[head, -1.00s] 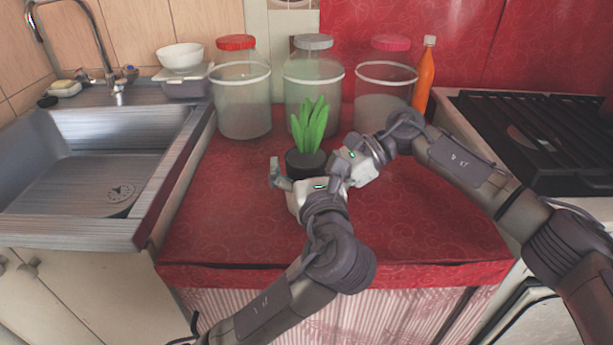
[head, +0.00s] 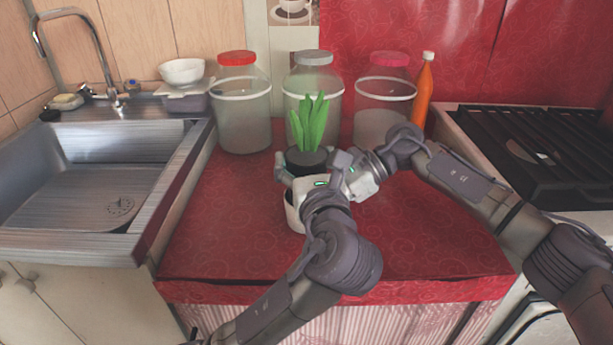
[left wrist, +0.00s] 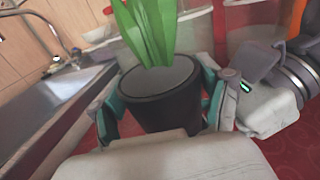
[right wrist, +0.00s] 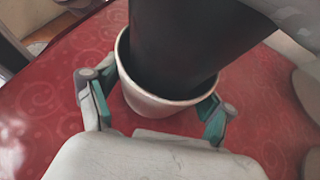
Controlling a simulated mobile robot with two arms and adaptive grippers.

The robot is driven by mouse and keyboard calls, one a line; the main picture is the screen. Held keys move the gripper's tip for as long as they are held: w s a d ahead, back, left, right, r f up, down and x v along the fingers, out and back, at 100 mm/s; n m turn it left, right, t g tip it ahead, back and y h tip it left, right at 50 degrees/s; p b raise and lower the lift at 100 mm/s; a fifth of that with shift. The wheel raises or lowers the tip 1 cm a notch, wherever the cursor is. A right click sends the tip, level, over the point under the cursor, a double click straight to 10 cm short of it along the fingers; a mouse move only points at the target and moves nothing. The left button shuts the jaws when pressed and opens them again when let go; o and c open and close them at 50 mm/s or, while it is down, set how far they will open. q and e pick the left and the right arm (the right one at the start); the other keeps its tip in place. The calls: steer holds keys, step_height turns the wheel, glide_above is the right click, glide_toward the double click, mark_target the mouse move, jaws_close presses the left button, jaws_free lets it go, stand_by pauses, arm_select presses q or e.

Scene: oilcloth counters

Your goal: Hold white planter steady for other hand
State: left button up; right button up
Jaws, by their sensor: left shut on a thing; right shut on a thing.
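A green-leaved plant (head: 310,122) stands in a black pot (head: 307,158) over the red counter. My left gripper (left wrist: 160,104) is shut on the black pot, one finger on each side. The white planter (head: 292,213) shows below the left gripper in the head view, mostly hidden by it. In the right wrist view the planter (right wrist: 165,104) sits between the fingers of my right gripper (right wrist: 155,108), which is shut on it. The black pot (right wrist: 180,50) reaches into the planter's mouth, tilted in that view; its base is hidden.
Several large jars stand along the back, including a red-lidded jar (head: 240,110), beside an orange bottle (head: 424,88). A sink (head: 90,180) lies left and a stove (head: 540,150) right. The red counter (head: 225,225) is clear around the front.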

arm_select(q)
step_height(320, 180, up, 7)
steer(key=shift+f, duration=0.15)
arm_select(e)
steer(key=o, duration=0.7)
steer(key=shift+d, duration=0.1)
